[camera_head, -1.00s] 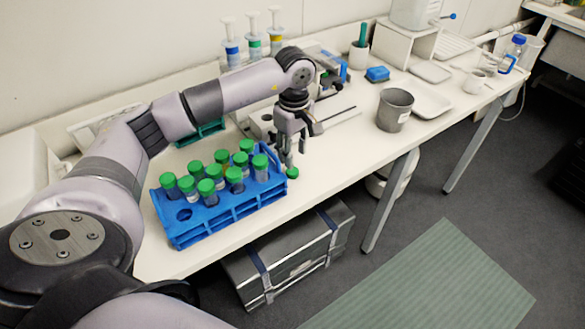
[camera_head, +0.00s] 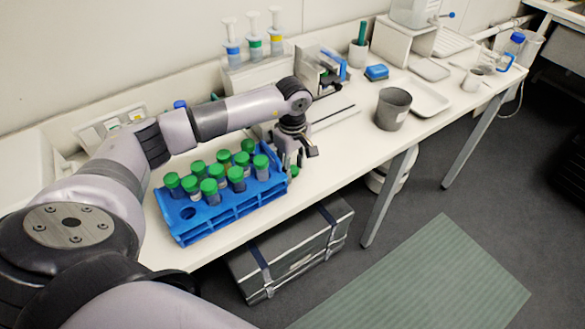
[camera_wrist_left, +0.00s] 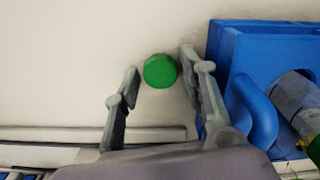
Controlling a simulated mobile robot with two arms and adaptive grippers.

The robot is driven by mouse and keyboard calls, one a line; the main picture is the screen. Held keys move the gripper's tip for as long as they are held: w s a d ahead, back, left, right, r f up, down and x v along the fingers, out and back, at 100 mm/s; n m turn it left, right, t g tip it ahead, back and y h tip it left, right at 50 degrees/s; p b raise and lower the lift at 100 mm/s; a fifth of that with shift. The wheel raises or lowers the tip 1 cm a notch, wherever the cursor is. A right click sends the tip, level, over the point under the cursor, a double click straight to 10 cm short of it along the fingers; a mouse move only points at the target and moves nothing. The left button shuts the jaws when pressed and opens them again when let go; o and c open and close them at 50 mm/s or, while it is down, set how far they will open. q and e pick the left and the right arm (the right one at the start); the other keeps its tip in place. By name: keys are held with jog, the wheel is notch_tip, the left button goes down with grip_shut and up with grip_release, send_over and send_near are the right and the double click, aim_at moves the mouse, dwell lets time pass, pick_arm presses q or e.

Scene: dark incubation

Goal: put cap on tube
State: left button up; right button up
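A loose green cap (camera_head: 293,171) lies on the white table just right of the blue tube rack (camera_head: 215,222). My left gripper (camera_head: 290,162) is down at the cap, partly hiding it. In the left wrist view the cap (camera_wrist_left: 160,71) is between the two open fingertips (camera_wrist_left: 160,62), close to the right one, with a gap to the left one. The rack holds several tubes with green caps (camera_head: 239,173), and its front left hole looks empty. A tube (camera_wrist_left: 295,95) shows at the right edge of the wrist view. I cannot make out an uncapped tube. My right gripper is not seen.
The rack stands close beside my left gripper. Behind are pipettes on a stand (camera_head: 254,50) and a box-like device (camera_head: 320,70). A grey beaker (camera_head: 392,110), a white tray (camera_head: 430,100) and a blue item (camera_head: 376,72) stand to the right. The table between gripper and beaker is mostly clear.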

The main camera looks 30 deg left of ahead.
aim_at(293, 169)
pick_arm(q)
jog(key=shift+c, duration=0.5)
jog(key=c, duration=0.4)
jog(key=shift+o, duration=0.2)
jog(key=shift+r, duration=0.1)
notch_tip(293, 169, up, 20)
jog(key=b, duration=0.3)
jog(key=shift+b, duration=0.3)
